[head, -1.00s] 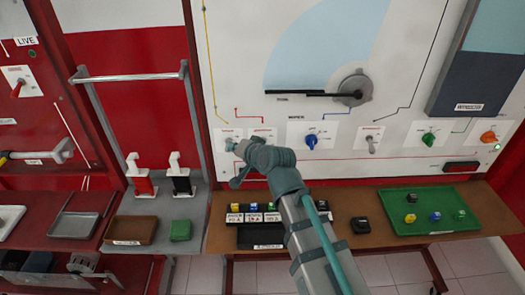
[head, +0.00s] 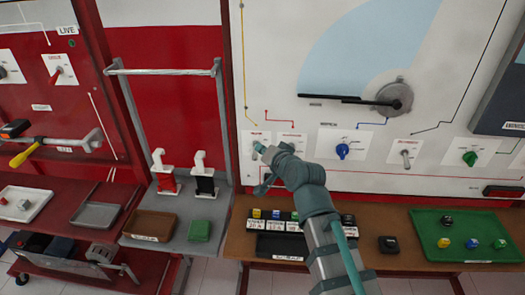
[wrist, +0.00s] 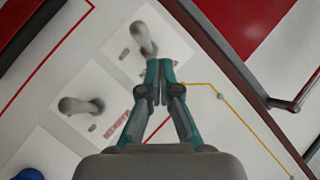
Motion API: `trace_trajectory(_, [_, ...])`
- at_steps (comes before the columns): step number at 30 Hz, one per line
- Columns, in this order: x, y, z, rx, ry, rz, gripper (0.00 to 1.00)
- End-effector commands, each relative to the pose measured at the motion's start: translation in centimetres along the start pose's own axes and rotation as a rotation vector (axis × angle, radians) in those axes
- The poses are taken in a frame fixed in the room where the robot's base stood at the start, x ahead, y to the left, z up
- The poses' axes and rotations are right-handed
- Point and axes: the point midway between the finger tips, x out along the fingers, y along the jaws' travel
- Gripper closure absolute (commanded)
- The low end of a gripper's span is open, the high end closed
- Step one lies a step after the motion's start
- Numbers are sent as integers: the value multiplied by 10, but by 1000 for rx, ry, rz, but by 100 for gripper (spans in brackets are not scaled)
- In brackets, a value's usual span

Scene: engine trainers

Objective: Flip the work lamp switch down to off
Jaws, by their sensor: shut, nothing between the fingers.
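My gripper (head: 259,148) is at the leftmost small switch plate (head: 254,136) low on the white panel. In the wrist view its two teal fingers (wrist: 157,70) are together, with nothing between them. A grey toggle switch (wrist: 141,35) stands just beyond the fingertips, slightly left; I cannot tell whether they touch it. A second grey toggle switch (wrist: 80,105) is on the neighbouring plate to the lower left. The labels are too small or hidden to read, so I cannot tell which is the work lamp switch. The levers' up or down position is unclear.
Right of my arm are a blue knob (head: 342,151), another grey toggle (head: 405,154) and a green knob (head: 470,158). A wooden shelf (head: 235,245) with a green tray (head: 413,224) lies below. A metal rail (head: 165,71) is to the left.

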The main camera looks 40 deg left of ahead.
Motion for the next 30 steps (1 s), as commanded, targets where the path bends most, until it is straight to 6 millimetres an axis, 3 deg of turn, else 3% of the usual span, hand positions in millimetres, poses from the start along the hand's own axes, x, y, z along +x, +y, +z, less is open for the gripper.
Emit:
trace_trajectory(14, [-10, -2, -6, 1, 1, 1, 100])
trace_trajectory(20, [-37, -5, -22, 1, 5, 2, 100])
trace_trajectory(26, [-82, 6, -6, 1, 4, 2, 100])
trace_trajectory(30, [-87, 10, -4, -1, 4, 0, 100])
